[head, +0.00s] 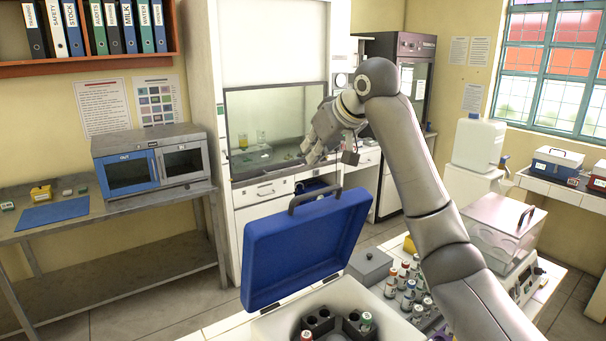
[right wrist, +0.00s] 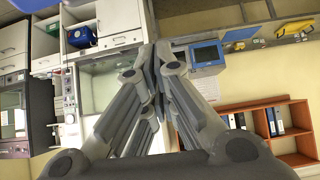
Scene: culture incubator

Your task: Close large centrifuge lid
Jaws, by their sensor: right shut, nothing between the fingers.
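The large centrifuge (head: 340,298) is a pale box at the bottom of the head view, with dark tube holders and a few tubes showing inside. Its blue lid (head: 305,245) stands open and upright at the back, with a grey handle (head: 315,199) along its top edge. My right gripper (head: 312,158) is raised above and beyond the lid, apart from it, with its arm reaching in from the lower right. In the right wrist view its fingers (right wrist: 158,50) are together with nothing between them. My left gripper is not seen.
A rack of capped tubes (head: 408,290) and a grey lidded box (head: 370,266) stand right of the centrifuge. A clear-lidded device (head: 503,225) is farther right. A blue-and-grey incubator (head: 150,160) sits on the left bench. Floor shows left of the lid.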

